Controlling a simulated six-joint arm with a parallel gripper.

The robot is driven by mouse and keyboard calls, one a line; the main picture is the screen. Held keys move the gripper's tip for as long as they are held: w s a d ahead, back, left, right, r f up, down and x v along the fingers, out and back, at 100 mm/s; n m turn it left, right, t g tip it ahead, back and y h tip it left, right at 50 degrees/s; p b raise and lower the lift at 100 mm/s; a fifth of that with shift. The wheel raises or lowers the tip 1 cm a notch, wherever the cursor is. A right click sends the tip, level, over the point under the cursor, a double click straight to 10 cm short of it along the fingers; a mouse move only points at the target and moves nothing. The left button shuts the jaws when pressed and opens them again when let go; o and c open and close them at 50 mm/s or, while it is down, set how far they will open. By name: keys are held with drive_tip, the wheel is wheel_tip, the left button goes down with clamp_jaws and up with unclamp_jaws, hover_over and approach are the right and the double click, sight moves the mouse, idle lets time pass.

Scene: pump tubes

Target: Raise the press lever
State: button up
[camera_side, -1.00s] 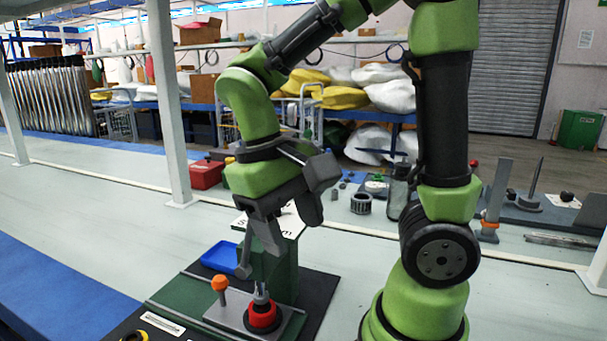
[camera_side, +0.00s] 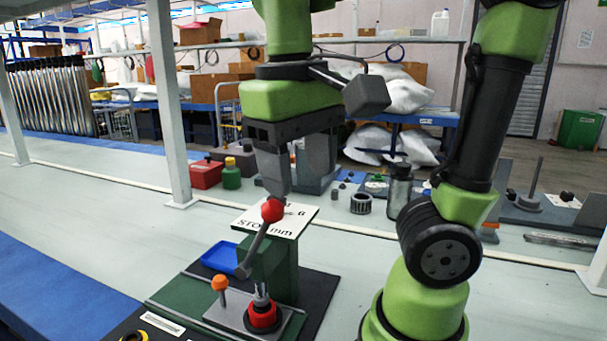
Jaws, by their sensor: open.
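The press lever (camera_side: 256,243) is a grey rod with a red ball knob (camera_side: 272,210) at its upper end. It slants up to the right from its pivot on the dark green press (camera_side: 278,265). My gripper (camera_side: 278,190) is above the knob, pointing down, with a grey finger at or just behind the knob. I cannot tell whether they touch. The jaws are open, and one finger partly covers the other side. A white sign plate (camera_side: 300,218) lies on top of the press. A red ring piece (camera_side: 262,314) sits at the press base.
An orange knob (camera_side: 219,282) stands beside the red ring piece, and a blue tray (camera_side: 220,257) lies behind it. A red box (camera_side: 205,174), a green bottle (camera_side: 231,176) and a glass jar (camera_side: 399,186) stand farther back. The bench to the left is clear.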

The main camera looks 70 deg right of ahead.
drive_tip(key=shift+s+a+f+n+t+y, duration=0.1)
drive_tip(key=shift+s+f+n+t+y, duration=0.15)
drive_tip(key=shift+t+y, duration=0.5)
drive_tip(key=shift+s+a+f+n+t+y, duration=0.1)
drive_tip(key=shift+f+n+t+y, duration=0.2)
drive_tip(key=shift+t, duration=0.75)
drive_tip(key=shift+c, duration=0.4)
drive_tip(key=n+g, duration=0.2)
drive_tip(key=g, duration=0.1)
approach(266, 223)
drive_tip(key=shift+d+f+m, duration=0.1)
drive_tip(key=shift+f+m, duration=0.15)
drive_tip(key=shift+w, duration=0.15)
drive_tip(key=f, duration=0.9)
drive_tip(key=shift+w+a+f, duration=0.1)
drive_tip(key=shift+a+f, duration=0.25)
drive_tip(key=shift+f, duration=0.05)
